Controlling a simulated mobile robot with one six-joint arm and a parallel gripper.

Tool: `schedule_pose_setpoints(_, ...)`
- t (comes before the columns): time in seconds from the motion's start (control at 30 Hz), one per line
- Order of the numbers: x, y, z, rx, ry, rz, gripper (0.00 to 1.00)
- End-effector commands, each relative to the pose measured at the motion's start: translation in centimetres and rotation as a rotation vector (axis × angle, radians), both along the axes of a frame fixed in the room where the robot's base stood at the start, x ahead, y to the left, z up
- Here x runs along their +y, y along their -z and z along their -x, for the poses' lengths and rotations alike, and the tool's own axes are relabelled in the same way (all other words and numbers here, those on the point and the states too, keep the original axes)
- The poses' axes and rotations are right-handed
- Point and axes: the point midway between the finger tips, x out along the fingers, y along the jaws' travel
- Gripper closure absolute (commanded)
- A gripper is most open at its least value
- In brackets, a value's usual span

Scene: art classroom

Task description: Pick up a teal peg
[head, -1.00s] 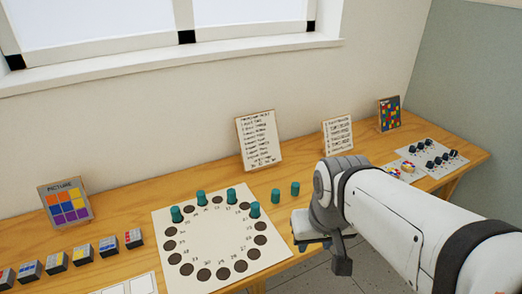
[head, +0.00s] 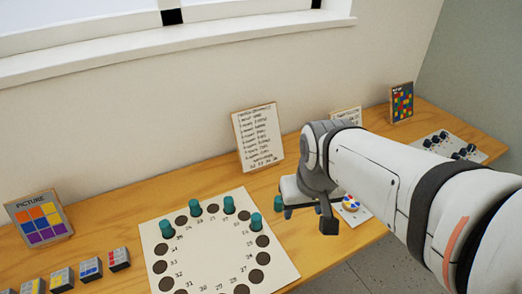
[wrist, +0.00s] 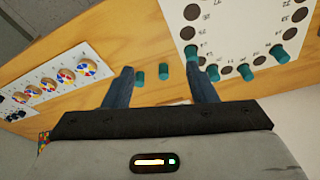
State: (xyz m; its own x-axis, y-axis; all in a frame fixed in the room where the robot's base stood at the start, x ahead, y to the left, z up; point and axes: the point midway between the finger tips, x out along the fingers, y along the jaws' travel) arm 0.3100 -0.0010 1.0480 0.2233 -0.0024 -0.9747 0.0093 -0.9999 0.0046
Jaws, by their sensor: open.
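Two loose teal pegs stand on the wooden table beside the white board. In the wrist view, the left teal peg (wrist: 140,79) and the right teal peg (wrist: 163,71) both show between the spread fingers of my gripper (wrist: 160,72), nearer the table than the fingers. In the head view one loose teal peg (head: 278,203) shows at the left of my gripper (head: 308,212); the other is hidden behind it. My gripper is open and empty. Several more teal pegs, such as one peg (head: 255,222), stand in holes of the numbered white board (head: 205,245).
A card with round multicoloured pieces (wrist: 48,87) lies on the table (head: 120,210) on the other side of my gripper. A text sign (head: 258,138) leans on the wall behind. Small blocks (head: 90,268) and a picture card (head: 38,218) are at the left.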

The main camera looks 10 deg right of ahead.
Motion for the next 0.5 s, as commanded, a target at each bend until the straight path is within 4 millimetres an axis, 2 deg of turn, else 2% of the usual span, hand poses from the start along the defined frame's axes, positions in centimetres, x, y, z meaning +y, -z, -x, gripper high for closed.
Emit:
schedule_pose_setpoints(0.17,-0.3,1.7,-4.5,0.054,-0.038,0.004,0.45)
schedule_pose_setpoints(0.27,-0.4,3.4,-7.9,0.091,-0.060,0.007,0.45)
schedule_pose_setpoints(0.5,-0.2,9.2,-15.4,0.170,-0.112,0.013,0.45)
